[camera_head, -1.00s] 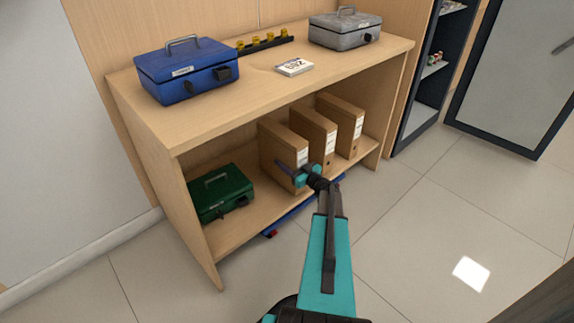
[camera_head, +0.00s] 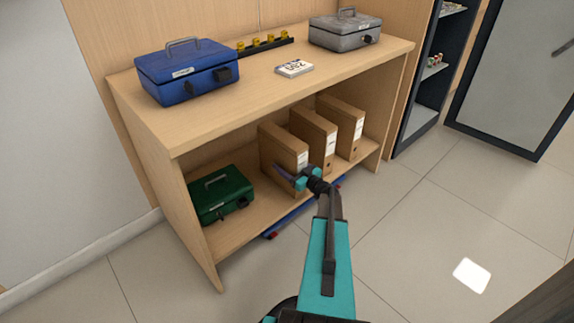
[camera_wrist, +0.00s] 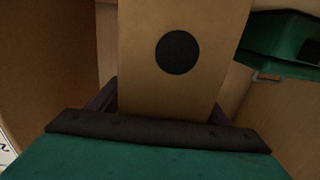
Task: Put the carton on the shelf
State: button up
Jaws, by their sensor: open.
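Three brown upright cartons (camera_head: 285,145), (camera_head: 312,136), (camera_head: 342,127) with white labels stand in a row on the lower shelf (camera_head: 237,230) of the wooden counter. My gripper (camera_head: 288,172) is open at the front of the leftmost carton. In the wrist view, a brown carton face (camera_wrist: 175,85) with a black round hole fills the middle. The gripper's dark fingers (camera_wrist: 165,105) lie on either side of its lower part. Whether they touch it cannot be told. The lower front of the leftmost carton is partly hidden behind my gripper.
A green cash box (camera_head: 220,196) stands left of the cartons, also in the wrist view (camera_wrist: 283,40). On the counter top (camera_head: 250,95) are a blue cash box (camera_head: 188,72), a grey one (camera_head: 345,30) and a number block (camera_head: 294,68). A blue bar (camera_head: 290,219) lies low beneath the shelf.

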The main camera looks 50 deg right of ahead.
jog(key=shift+r, duration=0.1)
jog(key=s+p, duration=0.2)
jog(key=s, duration=1)
jog(key=shift+a+p, duration=0.3)
jog(key=shift+a, duration=0.1)
jog(key=shift+s, duration=0.1)
